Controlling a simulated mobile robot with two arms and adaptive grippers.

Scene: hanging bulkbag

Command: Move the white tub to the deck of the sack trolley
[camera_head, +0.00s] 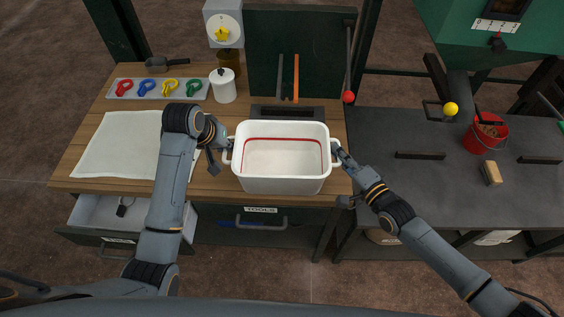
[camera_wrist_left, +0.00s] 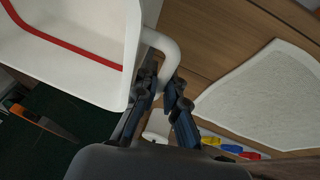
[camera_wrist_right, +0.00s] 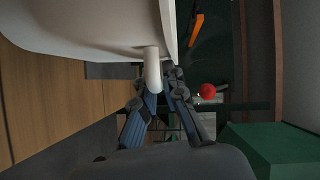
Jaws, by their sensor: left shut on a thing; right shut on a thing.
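The white tub (camera_head: 281,185), with a red line around its inside, is at the front right of the wooden workbench, between my two grippers. Whether its base touches the bench cannot be told. My left gripper (camera_head: 226,147) is shut on the tub's left handle; this handle (camera_wrist_left: 166,50) shows between the fingers in the left wrist view. My right gripper (camera_head: 338,153) is shut on the right handle, a white bar (camera_wrist_right: 153,70) between the fingers in the right wrist view. The tub looks empty and about level. I see no sack trolley in these views.
On the bench are a white mat (camera_head: 118,146), a tray of coloured clips (camera_head: 158,88), and a white canister (camera_head: 223,86). An open drawer (camera_head: 125,215) juts out at left. A dark table at right holds a red bucket (camera_head: 484,133) and a brush (camera_head: 492,173).

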